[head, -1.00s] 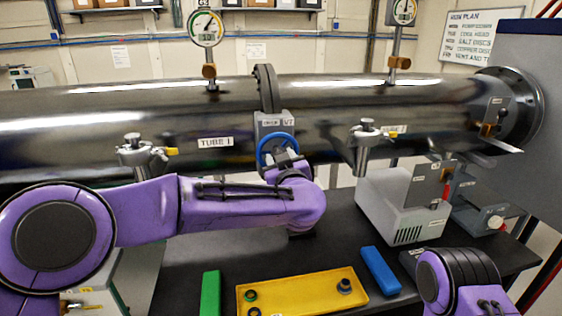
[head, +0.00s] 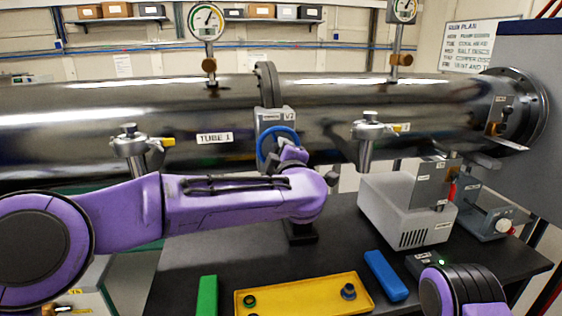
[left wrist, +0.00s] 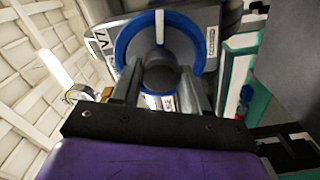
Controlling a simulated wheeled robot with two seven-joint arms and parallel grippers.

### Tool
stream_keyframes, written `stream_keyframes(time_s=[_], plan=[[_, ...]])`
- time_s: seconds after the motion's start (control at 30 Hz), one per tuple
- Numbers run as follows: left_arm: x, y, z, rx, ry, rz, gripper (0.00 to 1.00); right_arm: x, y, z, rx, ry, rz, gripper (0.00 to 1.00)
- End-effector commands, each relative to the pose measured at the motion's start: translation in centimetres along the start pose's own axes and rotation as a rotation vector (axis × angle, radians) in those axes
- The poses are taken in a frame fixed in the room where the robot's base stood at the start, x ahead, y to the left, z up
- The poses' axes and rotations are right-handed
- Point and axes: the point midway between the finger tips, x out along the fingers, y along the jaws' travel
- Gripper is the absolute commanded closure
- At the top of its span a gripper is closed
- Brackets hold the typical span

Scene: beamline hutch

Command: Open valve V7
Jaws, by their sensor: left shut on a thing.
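Valve V7 (head: 276,119) is a grey block with a blue handwheel (head: 263,146), mounted at the flange of the dark tube. My left gripper (head: 291,156) is at the handwheel's lower right and is shut on it. In the left wrist view the blue handwheel (left wrist: 123,48) nearly fills the top middle, with a white mark at its top. The two fingers of my left gripper (left wrist: 158,88) reach its lower part. The exact contact is partly hidden by the fingers. My right gripper is out of view; only part of my right arm shows at the lower right.
The long tube (head: 70,118) spans the view, with clamps (head: 130,148) and gauges (head: 208,22). A yellow tray (head: 318,298), green block (head: 207,296), blue block (head: 385,275) and grey instrument box (head: 402,218) stand on the black bench (head: 345,250). Bare bench lies behind the tray.

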Motion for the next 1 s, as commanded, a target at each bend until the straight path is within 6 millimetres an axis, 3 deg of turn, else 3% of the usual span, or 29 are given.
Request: stream_keyframes(time_s=[1.0], plan=[[0.0, -0.6, 0.3, -0.964, 0.0, 0.0, 0.86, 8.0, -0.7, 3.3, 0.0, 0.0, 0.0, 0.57]])
